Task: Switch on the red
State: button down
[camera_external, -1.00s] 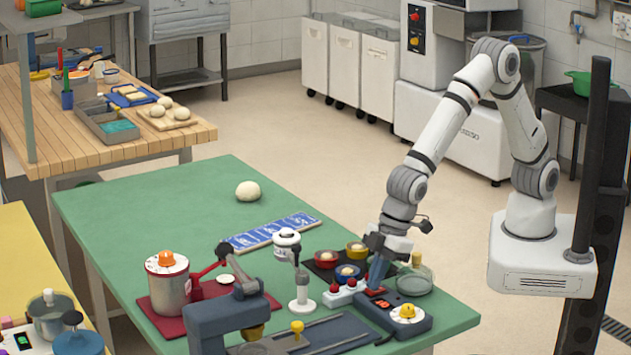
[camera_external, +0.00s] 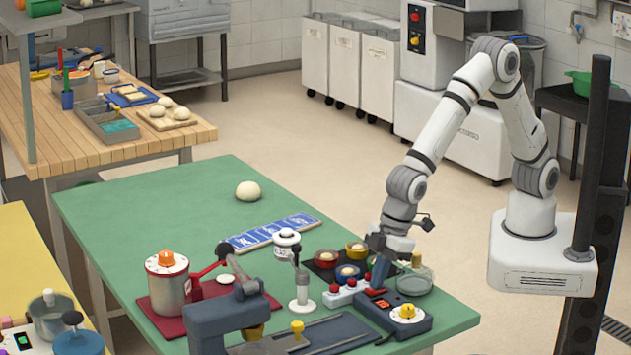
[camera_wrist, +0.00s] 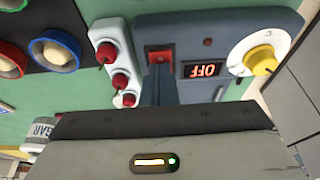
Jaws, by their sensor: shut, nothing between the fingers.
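A dark blue control box (camera_external: 418,323) sits near the right corner of the green table, with a red rocker switch, a small display and a white dial with a yellow knob (camera_external: 407,311). In the wrist view the red rocker switch (camera_wrist: 160,57) is at the top middle, beside the display (camera_wrist: 202,70), which reads OFF upside down. My gripper (camera_external: 379,283) is shut and empty, fingers pointing down at the rocker. In the wrist view its fingertips (camera_wrist: 159,80) are right by the rocker's near edge; I cannot tell whether they touch.
A lever press (camera_external: 225,310) stands left. The table's far left is mostly clear.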

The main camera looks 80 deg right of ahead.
jog(key=shift+s+d+f, duration=0.15)
jog(key=shift+s+d, duration=0.1)
jog(key=v, duration=1.4)
jog(key=shift+s+d+p, duration=0.2)
jog(key=shift+p, duration=0.2)
jog(key=shift+w+a+b, duration=0.45)
jog(key=shift+w+a, duration=0.1)
jog(key=shift+a, duration=0.05)
jog(key=x, duration=0.6)
jog(key=p+x, duration=0.1)
jog(key=x, duration=0.6)
jog(key=shift+w+a+f, duration=0.2)
jog(key=shift+w+a, duration=0.05)
jog(key=shift+a, duration=0.05)
